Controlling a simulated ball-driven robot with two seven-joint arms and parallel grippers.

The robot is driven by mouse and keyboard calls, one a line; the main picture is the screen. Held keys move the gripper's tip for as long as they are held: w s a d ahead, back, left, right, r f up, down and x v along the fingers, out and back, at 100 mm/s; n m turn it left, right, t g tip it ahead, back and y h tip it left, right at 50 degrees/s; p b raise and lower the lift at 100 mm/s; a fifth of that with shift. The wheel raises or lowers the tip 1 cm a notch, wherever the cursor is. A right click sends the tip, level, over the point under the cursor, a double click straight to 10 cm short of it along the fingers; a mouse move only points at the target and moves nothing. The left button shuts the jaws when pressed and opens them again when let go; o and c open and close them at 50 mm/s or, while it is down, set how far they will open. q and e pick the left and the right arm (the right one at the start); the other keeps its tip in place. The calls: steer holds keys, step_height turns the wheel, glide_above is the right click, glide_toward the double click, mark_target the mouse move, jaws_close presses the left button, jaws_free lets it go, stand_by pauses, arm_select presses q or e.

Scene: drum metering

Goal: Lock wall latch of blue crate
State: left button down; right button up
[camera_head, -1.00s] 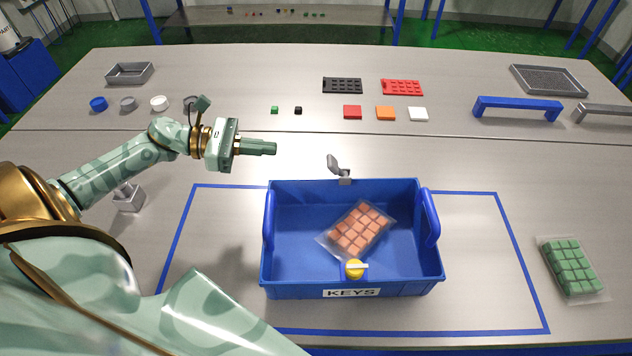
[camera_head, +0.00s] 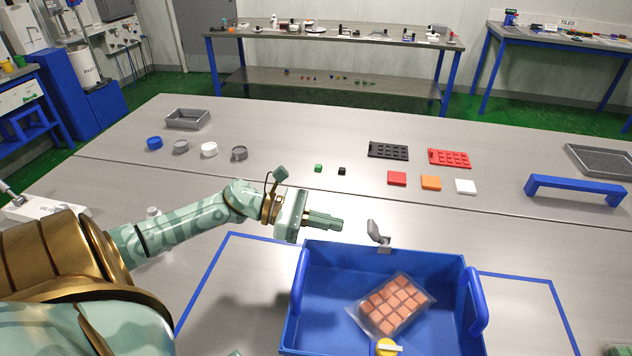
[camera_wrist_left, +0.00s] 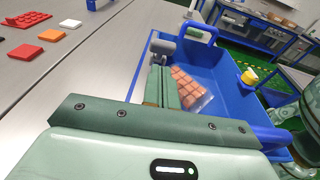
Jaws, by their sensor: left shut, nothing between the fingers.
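The blue crate (camera_head: 400,260) stands on the table inside a blue tape outline. A bag of orange-brown blocks (camera_head: 391,306) lies in it. The grey wall latch (camera_head: 378,237) is on its far wall, its lever standing up and leaning left. In the left wrist view the latch (camera_wrist_left: 163,47) shows just beyond the shut fingers (camera_wrist_left: 162,85).
Red, orange and white tiles (camera_head: 431,183) lie behind the crate, with black and red studded plates (camera_head: 449,158) beyond. Small green and black cubes (camera_head: 318,168) lie behind my left gripper. A blue bridge-shaped piece (camera_head: 575,188) stands at right. The table around the gripper is clear.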

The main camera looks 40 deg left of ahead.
mark_target(377, 235)
arm_select(q)
steer(key=shift+x, duration=2.35)
